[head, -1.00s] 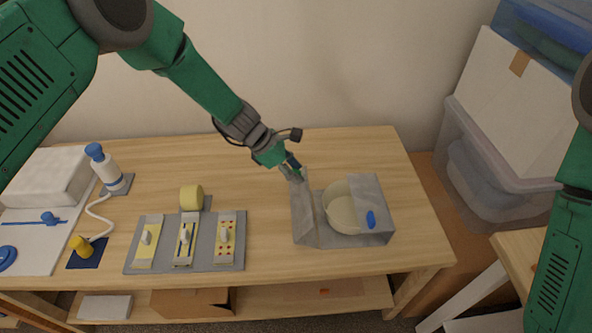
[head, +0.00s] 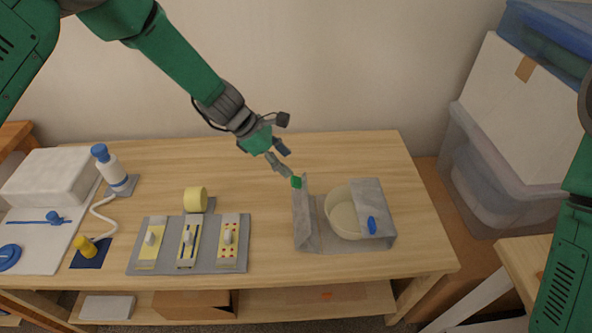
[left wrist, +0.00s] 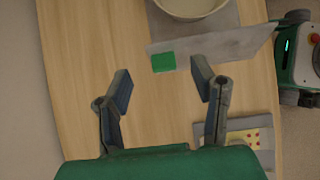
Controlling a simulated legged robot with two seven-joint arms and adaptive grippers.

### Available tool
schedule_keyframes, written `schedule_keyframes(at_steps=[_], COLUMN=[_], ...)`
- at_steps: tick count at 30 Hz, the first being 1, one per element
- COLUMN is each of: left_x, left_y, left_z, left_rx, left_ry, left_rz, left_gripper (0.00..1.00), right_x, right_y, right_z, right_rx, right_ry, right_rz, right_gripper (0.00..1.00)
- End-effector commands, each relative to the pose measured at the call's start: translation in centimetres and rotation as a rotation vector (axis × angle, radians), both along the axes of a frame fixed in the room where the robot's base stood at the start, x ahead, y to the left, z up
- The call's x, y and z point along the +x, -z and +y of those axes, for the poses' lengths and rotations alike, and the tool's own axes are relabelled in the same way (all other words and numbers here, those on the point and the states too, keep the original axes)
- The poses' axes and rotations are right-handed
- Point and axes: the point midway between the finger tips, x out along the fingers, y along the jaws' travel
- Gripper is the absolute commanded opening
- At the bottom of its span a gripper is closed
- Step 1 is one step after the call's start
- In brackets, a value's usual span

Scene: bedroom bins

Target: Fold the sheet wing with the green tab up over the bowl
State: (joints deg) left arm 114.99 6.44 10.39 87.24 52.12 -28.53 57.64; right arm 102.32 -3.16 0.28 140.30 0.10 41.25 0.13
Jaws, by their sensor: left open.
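The grey sheet (head: 316,240) lies on the table under a cream bowl (head: 341,218). Its right wing (head: 370,195), with a blue tab (head: 372,225), is folded over the bowl's right side. Its left wing (head: 301,215) stands roughly upright beside the bowl, not over it. The green tab (head: 296,182) is at that wing's top edge. My left gripper (head: 286,160) is open and empty, just above and left of the tab. In the left wrist view, the green tab (left wrist: 163,62) appears just beyond the open fingertips (left wrist: 161,85). My right gripper is out of view.
A grey mat (head: 210,262) with yellow switch-like pieces lies left of the sheet. The table behind the bowl is clear.

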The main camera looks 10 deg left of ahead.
Motion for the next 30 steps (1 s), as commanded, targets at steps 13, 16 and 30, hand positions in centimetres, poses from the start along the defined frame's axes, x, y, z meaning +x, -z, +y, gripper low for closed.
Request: schedule_keyframes(at_steps=[13,16,30], left_x=[-0.9,-0.9,-4.0], left_y=[-4.4,-4.4,3.7], left_z=[3.1,3.1,10.5], left_rx=[0.001,0.001,0.353], left_ry=[0.000,0.000,0.104], left_rz=[0.002,0.002,-0.137], left_gripper=[0.52,0.52,0.00], right_x=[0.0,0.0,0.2], right_y=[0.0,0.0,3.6], right_z=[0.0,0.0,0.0], right_rx=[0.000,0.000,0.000], right_ry=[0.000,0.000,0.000], right_rz=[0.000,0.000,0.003], right_gripper=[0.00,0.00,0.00])
